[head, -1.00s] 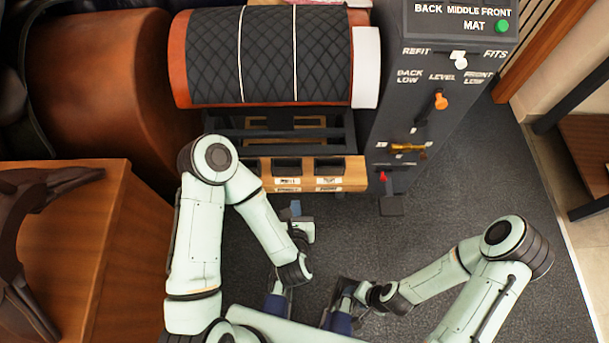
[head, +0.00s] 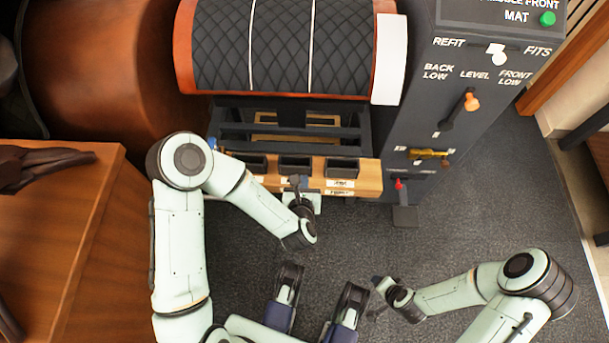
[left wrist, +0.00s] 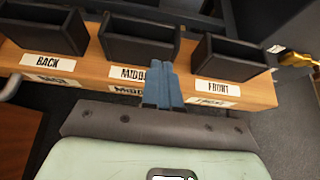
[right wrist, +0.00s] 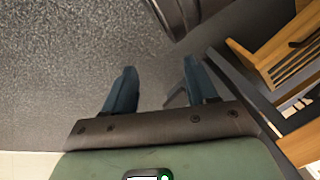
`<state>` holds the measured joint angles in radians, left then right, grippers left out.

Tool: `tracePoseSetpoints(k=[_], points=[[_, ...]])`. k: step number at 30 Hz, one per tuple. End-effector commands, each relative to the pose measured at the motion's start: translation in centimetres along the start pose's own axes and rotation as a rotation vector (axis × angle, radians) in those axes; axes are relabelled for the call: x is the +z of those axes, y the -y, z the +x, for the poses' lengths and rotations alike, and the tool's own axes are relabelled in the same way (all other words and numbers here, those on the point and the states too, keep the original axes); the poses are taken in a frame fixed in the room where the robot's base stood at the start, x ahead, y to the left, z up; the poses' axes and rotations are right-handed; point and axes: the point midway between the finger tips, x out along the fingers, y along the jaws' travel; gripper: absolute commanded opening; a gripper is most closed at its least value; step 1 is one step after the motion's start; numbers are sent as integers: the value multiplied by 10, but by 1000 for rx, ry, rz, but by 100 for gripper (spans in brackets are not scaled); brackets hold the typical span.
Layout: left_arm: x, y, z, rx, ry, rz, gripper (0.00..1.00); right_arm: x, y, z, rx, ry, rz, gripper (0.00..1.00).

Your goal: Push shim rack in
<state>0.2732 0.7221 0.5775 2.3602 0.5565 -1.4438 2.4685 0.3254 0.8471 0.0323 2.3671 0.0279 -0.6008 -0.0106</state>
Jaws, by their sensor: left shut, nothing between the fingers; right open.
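The shim rack (head: 370,181) is a wooden bar with black open bins, sticking out at the front beneath the quilted saddle panel. In the left wrist view the rack (left wrist: 98,76) has bins labelled BACK, MIDDLE and FRONT. My left gripper (head: 297,183) is shut and empty at the rack's front face, by the middle bin. In the left wrist view its fingers (left wrist: 162,68) overlap the MIDDLE label; I cannot tell whether they touch the wood. My right gripper (head: 377,288) is low, right of centre, away from the rack. In the right wrist view it is open and empty (right wrist: 158,85).
A dark control column (head: 440,110) with levers and a green button stands right of the rack. A pedal (head: 405,215) juts out at its foot. A wooden cabinet (head: 90,240) is at the left. Grey floor (head: 470,215) is clear between column and right arm.

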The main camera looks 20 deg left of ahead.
Motion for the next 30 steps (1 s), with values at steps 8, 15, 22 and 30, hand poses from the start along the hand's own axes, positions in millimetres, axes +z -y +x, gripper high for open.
tracePoseSetpoints(k=[8,15,22,30], points=[[12,0,19,0,0,-1,0,9,-6,4,10,27,6,57],[12,0,20,-1,0,-1,0,9,-6,4,11,29,7,57],[20,0,33,3,2,-2,0,11,-8,6,14,34,8,57],[56,0,97,3,4,-3,0,28,-21,17,37,86,21,57]])
